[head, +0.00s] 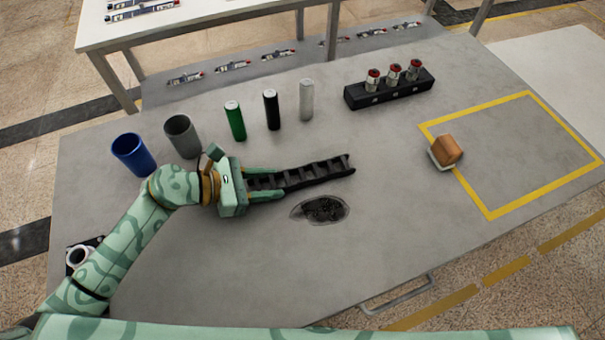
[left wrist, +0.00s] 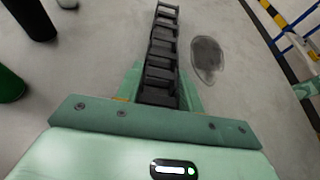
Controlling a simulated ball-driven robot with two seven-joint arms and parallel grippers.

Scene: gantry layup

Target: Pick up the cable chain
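The cable chain (head: 318,173) is a black segmented strip lying on the grey table. In the left wrist view the cable chain (left wrist: 162,50) runs away from between my fingers. My left gripper (head: 265,182) is at its near left end, with one finger on each side of the chain. In the left wrist view the fingers of my left gripper (left wrist: 160,90) stand along both sides of the chain, close to it. I cannot tell whether they press on it or are a little apart. My right gripper does not show.
A dark oval patch (head: 320,209) lies just below the chain. Blue (head: 133,154) and grey (head: 183,136) cups and green (head: 235,121), black (head: 271,110) and white (head: 306,100) cylinders stand behind. A black block (head: 390,92) with red-topped parts and a brown block (head: 446,149) are right.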

